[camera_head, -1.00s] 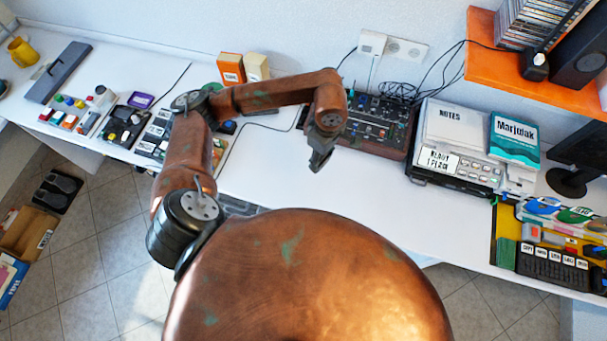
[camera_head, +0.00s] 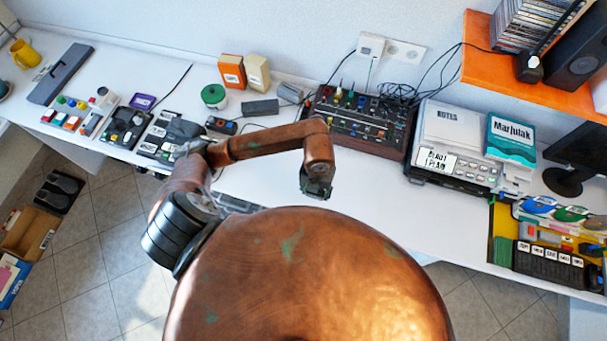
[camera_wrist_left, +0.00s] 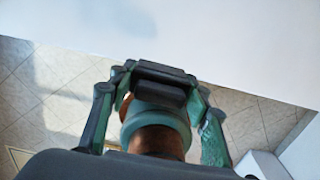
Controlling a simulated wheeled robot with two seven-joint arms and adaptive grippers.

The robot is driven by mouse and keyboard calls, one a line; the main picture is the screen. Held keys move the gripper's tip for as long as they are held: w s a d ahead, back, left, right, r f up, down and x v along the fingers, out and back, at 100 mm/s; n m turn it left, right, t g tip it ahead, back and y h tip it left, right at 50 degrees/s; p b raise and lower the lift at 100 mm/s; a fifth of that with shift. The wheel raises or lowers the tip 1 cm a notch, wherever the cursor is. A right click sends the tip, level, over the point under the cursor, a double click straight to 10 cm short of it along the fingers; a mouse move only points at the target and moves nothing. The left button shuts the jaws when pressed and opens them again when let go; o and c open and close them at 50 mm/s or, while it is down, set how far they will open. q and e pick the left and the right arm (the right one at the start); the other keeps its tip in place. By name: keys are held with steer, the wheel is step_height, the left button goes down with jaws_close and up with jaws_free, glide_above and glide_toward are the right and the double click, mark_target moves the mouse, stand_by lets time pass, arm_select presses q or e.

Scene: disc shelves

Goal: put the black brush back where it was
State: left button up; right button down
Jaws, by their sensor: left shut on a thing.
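My left gripper (camera_head: 316,188) is over the white table's near edge, in front of the black mixing console. In the left wrist view the gripper (camera_wrist_left: 158,80) is shut on a small dark block, which I take to be the black brush (camera_wrist_left: 160,92). It lies crosswise between the green-and-grey fingers, clear of the table. In the head view the brush is hard to tell from the dark fingertips. My right gripper is not in view.
The mixing console (camera_head: 358,120) stands behind the gripper, with a printer (camera_head: 455,150) to its right. The white tabletop (camera_head: 365,195) right of the gripper is bare.

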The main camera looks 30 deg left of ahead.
arm_select(q)
steer(key=w+a+f, duration=0.8)
steer(key=a+f, duration=0.1)
steer(key=shift+w+a+p, duration=0.3)
steer(key=shift+w, duration=0.05)
steer(key=shift+w+a+f, duration=0.2)
steer(key=shift+f, duration=0.15)
step_height(320, 180, down, 3)
steer(key=shift+a, duration=0.1)
steer(key=shift+w+f, duration=0.1)
steer(key=shift+f, duration=0.05)
steer(key=shift+f, duration=0.1)
steer(key=o, duration=1.1)
